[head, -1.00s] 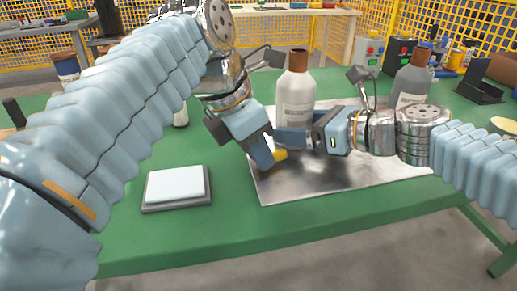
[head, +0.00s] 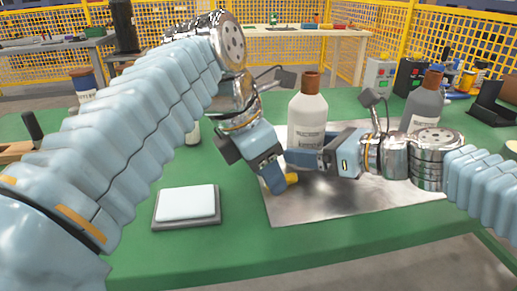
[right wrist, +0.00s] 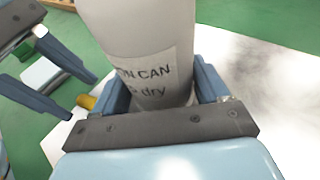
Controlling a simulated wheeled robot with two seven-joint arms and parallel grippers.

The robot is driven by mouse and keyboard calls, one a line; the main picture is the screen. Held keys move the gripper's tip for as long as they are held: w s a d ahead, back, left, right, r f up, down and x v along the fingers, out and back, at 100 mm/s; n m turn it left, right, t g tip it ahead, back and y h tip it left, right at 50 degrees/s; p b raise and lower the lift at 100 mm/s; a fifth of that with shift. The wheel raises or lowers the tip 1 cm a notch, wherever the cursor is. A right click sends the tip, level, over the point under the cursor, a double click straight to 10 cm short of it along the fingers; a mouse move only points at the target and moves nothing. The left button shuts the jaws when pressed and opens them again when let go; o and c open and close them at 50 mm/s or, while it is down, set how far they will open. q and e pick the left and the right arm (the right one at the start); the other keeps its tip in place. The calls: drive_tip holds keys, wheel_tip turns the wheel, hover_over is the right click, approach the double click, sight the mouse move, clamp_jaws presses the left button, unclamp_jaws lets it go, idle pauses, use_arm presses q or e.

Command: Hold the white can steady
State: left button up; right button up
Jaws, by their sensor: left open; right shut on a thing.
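The shiny metal sheet (head: 340,200) lies on the green table (head: 250,245). A white pad on a dark base (head: 187,204) lies at the front left. A grey bottle with a brown cap (head: 424,103) stands to the right. Control boxes (head: 379,75) stand behind.

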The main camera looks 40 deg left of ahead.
use_arm(q)
drive_tip(key=d+v, duration=0.1)
drive_tip(key=v, duration=0.9)
drive_tip(key=shift+o, duration=0.5)
drive_tip(key=shift+s+a+r, duration=0.25)
drive_tip(key=shift+a+r, duration=0.05)
drive_tip(key=shift+r, duration=0.05)
drive_tip(key=x, duration=0.4)
drive_tip(key=a+x, duration=0.1)
drive_tip(key=x, duration=0.1)
drive_tip(key=shift+f, duration=0.15)
drive_tip(key=x, duration=0.5)
drive_tip(key=shift+s+d+f, duration=0.1)
drive_tip(key=shift+d+f, duration=0.05)
drive_tip(key=shift+f, duration=0.1)
clamp_jaws()
